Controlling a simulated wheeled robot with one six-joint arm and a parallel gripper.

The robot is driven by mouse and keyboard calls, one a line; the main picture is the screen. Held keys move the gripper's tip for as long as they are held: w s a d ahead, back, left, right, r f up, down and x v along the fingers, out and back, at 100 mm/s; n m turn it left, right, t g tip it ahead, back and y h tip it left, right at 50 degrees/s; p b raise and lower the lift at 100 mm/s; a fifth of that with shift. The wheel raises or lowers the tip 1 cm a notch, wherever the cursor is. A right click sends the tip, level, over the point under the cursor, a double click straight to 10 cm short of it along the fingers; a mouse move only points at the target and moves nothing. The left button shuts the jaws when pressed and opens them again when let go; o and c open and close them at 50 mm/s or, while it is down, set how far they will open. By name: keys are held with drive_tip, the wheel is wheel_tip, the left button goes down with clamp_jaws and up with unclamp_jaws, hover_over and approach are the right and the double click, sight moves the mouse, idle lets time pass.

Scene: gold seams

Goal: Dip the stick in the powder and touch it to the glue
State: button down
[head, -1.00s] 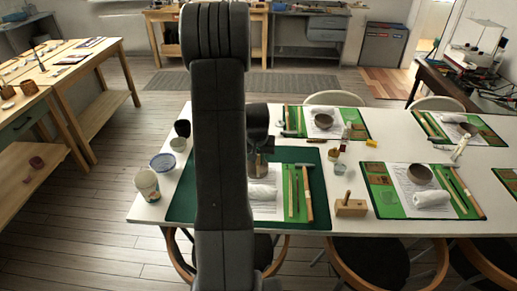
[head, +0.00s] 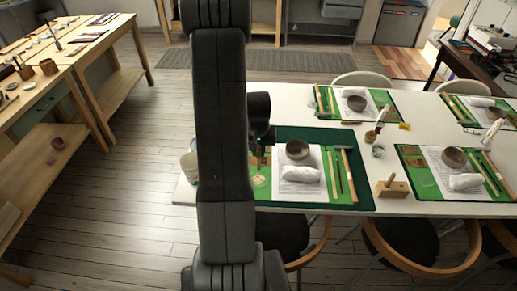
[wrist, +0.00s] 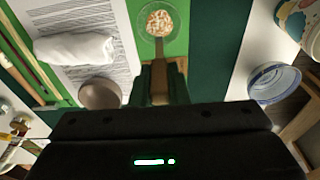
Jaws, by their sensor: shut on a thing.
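My gripper (wrist: 163,84) is shut on a narrow brown wooden piece (wrist: 159,82), which looks like the stick. Its far end is hard to make out. In the head view my gripper (head: 262,143) hangs over the left part of the near place setting. A small clear dish (wrist: 158,20) holding pinkish-gold bits, possibly the powder, lies just ahead of the fingertips; it also shows in the head view (head: 259,181). Whether the stick touches it I cannot tell. A brown bowl (head: 297,149) stands right of my gripper in the head view. I cannot make out the glue.
A white rolled cloth (head: 301,174) lies on printed paper on the green mat (head: 347,190), beside tools. A blue-and-white bowl (wrist: 275,83) and a patterned cup (wrist: 300,22) stand at the side. A wooden block (head: 392,188) stands farther right on the white table.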

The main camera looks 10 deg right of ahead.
sight(259, 156)
drive_tip(key=shift+f+b, duration=1.8)
drive_tip(key=shift+f, duration=0.95)
drive_tip(key=shift+r, duration=0.1)
drive_tip(key=shift+r+p, duration=0.7)
drive_tip(key=shift+r, duration=0.4)
drive_tip(key=shift+r+p, duration=1.5)
drive_tip(key=shift+r, duration=1.05)
drive_tip(key=shift+f, duration=0.2)
